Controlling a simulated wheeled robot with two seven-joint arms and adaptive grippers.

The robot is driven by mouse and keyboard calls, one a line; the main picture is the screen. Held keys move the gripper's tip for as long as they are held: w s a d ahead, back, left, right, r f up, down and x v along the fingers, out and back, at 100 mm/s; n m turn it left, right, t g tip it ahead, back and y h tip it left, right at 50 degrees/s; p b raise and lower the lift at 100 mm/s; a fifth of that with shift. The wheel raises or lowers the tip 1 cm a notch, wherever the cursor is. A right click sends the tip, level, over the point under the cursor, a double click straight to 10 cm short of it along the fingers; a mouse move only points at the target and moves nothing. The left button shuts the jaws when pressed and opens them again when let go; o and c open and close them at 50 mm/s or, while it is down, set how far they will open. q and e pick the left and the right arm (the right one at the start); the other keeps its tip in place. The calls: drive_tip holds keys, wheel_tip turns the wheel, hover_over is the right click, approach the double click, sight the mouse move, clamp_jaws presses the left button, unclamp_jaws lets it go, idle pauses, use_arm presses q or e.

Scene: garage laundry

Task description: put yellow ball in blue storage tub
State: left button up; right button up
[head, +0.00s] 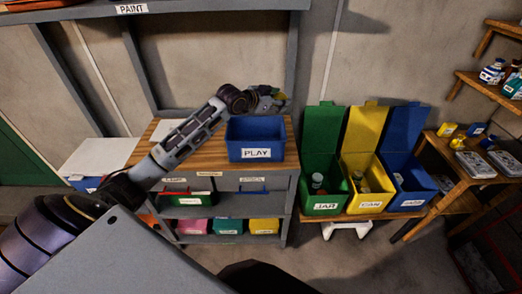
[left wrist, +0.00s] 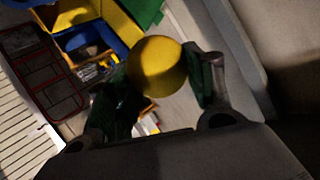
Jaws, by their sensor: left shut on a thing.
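The yellow ball (left wrist: 157,66) is held between the two green-padded fingers of my left gripper (left wrist: 158,88) in the left wrist view. In the head view my left gripper (head: 272,97) is above the back edge of the blue storage tub (head: 255,154). The tub is open, labelled PLAY, and stands upright on the wooden bench top. The part of its inside that shows looks empty. My right gripper is not in view.
Green (head: 322,165), yellow (head: 366,165) and blue (head: 407,165) lidded bins stand open to the right of the bench (head: 208,158). A grey shelf (head: 180,10) labelled PAINT hangs above, behind the arm. Wooden shelves with small items are at far right.

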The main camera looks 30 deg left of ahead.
use_arm(q)
drive_tip(key=shift+s+a+f, duration=0.1)
drive_tip(key=shift+a+f, duration=0.1)
drive_tip(key=shift+d, duration=0.1)
drive_tip(key=shift+f+p, duration=0.3)
drive_tip(key=shift+f, duration=2.2)
drive_tip(key=shift+f+p, duration=0.35)
drive_tip(key=shift+f, duration=2.15)
drive_tip(key=shift+f, duration=0.15)
drive_tip(key=o, duration=1)
